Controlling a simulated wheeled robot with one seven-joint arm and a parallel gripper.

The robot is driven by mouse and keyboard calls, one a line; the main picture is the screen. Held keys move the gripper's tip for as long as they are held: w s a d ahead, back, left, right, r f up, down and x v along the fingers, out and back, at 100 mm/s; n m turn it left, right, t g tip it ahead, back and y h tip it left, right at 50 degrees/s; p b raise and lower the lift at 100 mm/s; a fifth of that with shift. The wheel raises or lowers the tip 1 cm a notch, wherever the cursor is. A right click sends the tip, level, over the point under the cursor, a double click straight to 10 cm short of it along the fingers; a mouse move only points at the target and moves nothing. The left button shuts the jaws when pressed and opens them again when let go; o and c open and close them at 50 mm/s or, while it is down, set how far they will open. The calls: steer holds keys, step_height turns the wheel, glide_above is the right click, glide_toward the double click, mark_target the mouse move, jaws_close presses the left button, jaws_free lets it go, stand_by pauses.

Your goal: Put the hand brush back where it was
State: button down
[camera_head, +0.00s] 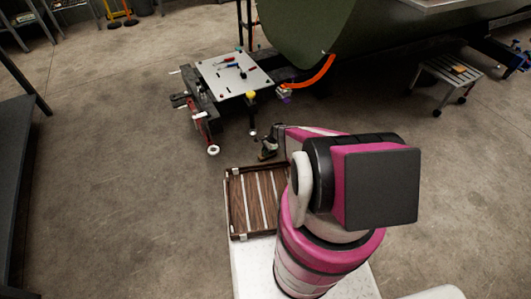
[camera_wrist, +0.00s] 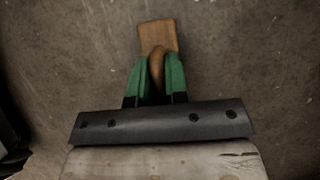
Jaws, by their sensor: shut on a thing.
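The hand brush (camera_wrist: 158,36) has a pale brown wooden block and a rounded wooden neck in the wrist view. My gripper (camera_wrist: 157,62) is shut on that neck, with one green finger on each side. The block sticks out beyond the fingertips, with blurred grey-brown floor behind it. The bristles cannot be made out. In the head view my gripper (camera_head: 268,150) is small and dark, out past the slatted wooden tray and near the low cart. The brush cannot be told clearly from the gripper there.
The slatted tray (camera_head: 230,207) sits at the front of my base. The low cart has a pale top (camera_head: 212,82) with several small tools. A green fuselage (camera_head: 310,30) and an orange curved strip (camera_head: 314,77) are behind. A dark bench (camera_head: 14,165) stands left; open floor lies between.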

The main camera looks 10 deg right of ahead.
steer(key=shift+f, duration=0.15)
steer(key=c, duration=1.1)
jaws_free()
steer(key=v, duration=1.2)
steer(key=shift+a, duration=0.1)
steer(key=s+a+r+n+h, duration=0.1)
steer(key=s+r+n, duration=0.3)
steer(key=r, duration=0.9)
steer(key=s+a+r+n+t+h, duration=0.1)
steer(key=s+r+n, duration=0.4)
steer(key=s+r, duration=0.6)
steer(key=s+a+r+n+h, duration=0.1)
steer(key=s+r+n+h, duration=0.2)
steer(key=r, duration=1.2)
steer(key=shift+s+a+r+n+t, duration=0.15)
steer(key=shift+s+n, duration=0.25)
steer(key=shift+s, duration=0.35)
steer(key=shift+s+r+n+t, duration=0.15)
steer(key=shift+s+n, duration=0.25)
steer(key=shift+s, duration=0.3)
steer(key=shift+s+a+r+n, duration=0.1)
steer(key=shift+s+n, duration=0.3)
steer(key=shift+s, duration=0.35)
